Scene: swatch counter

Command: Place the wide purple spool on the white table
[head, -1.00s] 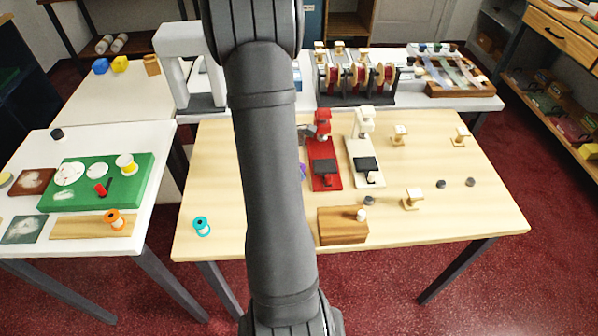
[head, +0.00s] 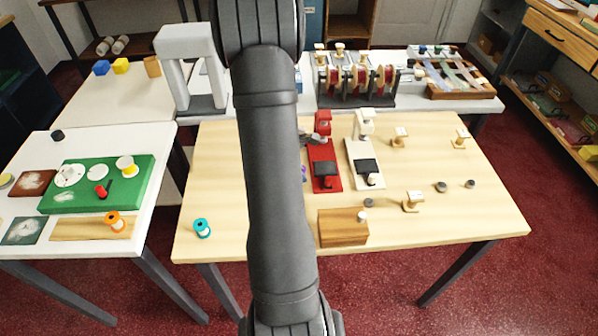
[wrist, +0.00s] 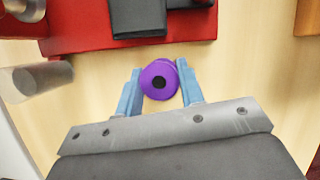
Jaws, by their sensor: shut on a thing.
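The purple spool (wrist: 160,79) sits between the two blue fingers of my gripper (wrist: 160,92) in the wrist view, seen end-on with a dark hole in its middle. The fingers are shut on its sides. In the head view only a sliver of the purple spool (head: 303,173) shows beside the red stand, and my arm hides most of it and the gripper. It is over the wooden table; whether it touches the top is unclear. The white table (head: 112,141) stands at the left.
A red stand (head: 325,177) is close beside the spool, with a white stand (head: 366,165) to its right. The white table holds a green board (head: 137,188), a wooden strip and an orange spool (head: 114,221). A teal spool (head: 202,228) is at the wooden table's left front.

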